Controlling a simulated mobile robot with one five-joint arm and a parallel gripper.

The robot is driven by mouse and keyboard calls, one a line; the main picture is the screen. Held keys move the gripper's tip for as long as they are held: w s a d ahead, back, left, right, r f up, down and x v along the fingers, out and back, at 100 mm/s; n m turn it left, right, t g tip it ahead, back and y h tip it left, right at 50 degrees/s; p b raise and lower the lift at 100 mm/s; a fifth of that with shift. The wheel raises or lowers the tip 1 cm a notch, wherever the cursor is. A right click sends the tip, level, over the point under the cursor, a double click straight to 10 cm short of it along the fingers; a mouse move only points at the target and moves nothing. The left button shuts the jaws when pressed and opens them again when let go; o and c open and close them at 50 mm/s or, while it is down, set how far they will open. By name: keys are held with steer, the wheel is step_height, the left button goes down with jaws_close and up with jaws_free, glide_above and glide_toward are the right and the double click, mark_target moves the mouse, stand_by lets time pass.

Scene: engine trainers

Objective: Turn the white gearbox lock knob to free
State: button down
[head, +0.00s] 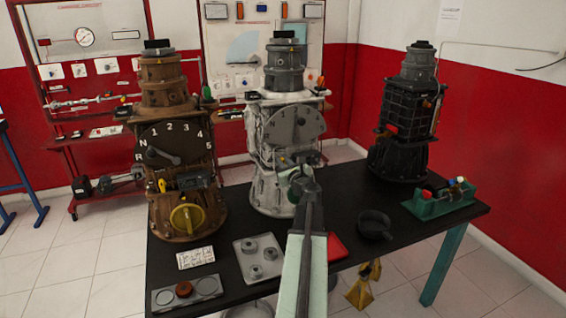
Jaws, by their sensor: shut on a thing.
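The white gearbox (268,178) stands upright in the middle of the black table, with a numbered dial plate (297,124) on its front. My gripper (297,178) reaches up to the lower front of this gearbox, just below the dial plate. It is shut on the white gearbox's lock knob, which is mostly hidden behind the jaws and my arm. I cannot read the knob's setting.
A brown gearbox (165,95) with a yellow knob (187,218) stands left, a black gearbox (404,115) right. On the black table (330,285) lie a grey tray with rings (240,246), a black bowl (374,213), a red tray (336,246) and a green tray (425,208).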

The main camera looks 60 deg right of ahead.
steer(key=n, duration=0.4)
steer(key=shift+w+a+f, duration=0.1)
steer(key=shift+w+a, duration=0.05)
steer(key=shift+a, duration=0.05)
steer(key=n, duration=0.4)
steer(key=shift+a+f, duration=0.1)
steer(key=shift+f, duration=0.05)
steer(key=n+b, duration=0.1)
steer(key=n, duration=0.3)
steer(key=shift+w+f, duration=0.1)
steer(key=shift+f, duration=0.1)
steer(key=shift+a+f+n, duration=0.1)
steer(key=shift+n, duration=2)
steer(key=c, duration=1.4)
jaws_free()
